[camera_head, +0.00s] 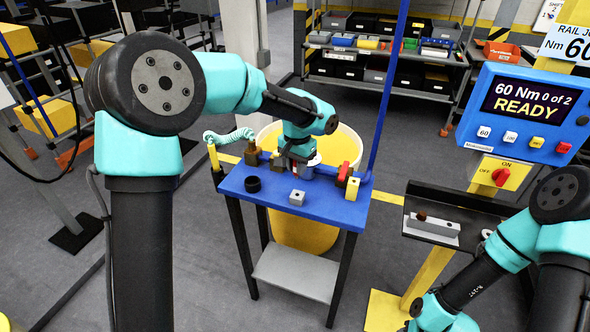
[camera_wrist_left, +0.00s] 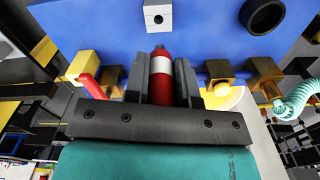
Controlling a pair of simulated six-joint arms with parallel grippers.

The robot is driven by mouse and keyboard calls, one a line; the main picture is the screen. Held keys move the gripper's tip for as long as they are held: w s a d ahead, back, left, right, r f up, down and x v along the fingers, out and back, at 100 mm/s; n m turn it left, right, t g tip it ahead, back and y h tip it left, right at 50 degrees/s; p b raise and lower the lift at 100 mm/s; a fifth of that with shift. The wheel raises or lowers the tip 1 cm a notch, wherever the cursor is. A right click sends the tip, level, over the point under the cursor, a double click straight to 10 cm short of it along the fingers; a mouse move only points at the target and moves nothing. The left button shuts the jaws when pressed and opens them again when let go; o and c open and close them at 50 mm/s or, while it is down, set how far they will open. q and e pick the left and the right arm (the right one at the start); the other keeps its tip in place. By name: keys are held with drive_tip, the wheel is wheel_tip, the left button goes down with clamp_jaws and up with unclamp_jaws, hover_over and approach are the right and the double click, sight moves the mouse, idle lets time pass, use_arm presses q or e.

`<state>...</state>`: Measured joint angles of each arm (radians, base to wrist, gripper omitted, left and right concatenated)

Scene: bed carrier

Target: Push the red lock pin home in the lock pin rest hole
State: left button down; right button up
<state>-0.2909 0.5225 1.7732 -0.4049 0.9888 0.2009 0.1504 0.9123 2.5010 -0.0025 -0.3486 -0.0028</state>
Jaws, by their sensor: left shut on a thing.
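The red lock pin (camera_wrist_left: 160,88) with a white band is between the two dark fingers of my left gripper (camera_wrist_left: 162,62), which is shut on it. In the head view, my left gripper (camera_head: 297,160) is over the back edge of the table, and the grey block (camera_head: 297,197) is nearer the front. My right gripper is out of view.
The blue table (camera_head: 325,207) also carries a black ring (camera_head: 253,184). Brown and yellow brackets and a red handle (camera_head: 343,171) line its edge. A blue post rises at its right. A yellow bin (camera_head: 300,235) stands behind and below. A side shelf holds a grey bar (camera_head: 432,229).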

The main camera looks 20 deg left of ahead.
sight(297, 178)
use_arm(q)
drive_tip(key=shift+d, duration=0.15)
drive_tip(key=shift+f, duration=0.1)
drive_tip(key=shift+f, duration=2.8)
drive_tip(key=shift+f, duration=1.3)
drive_tip(key=c, duration=0.9)
unclamp_jaws()
drive_tip(key=shift+o, duration=0.2)
drive_tip(key=shift+r, duration=0.15)
wheel_tip(297, 178, up, 17)
drive_tip(key=shift+r, duration=0.1)
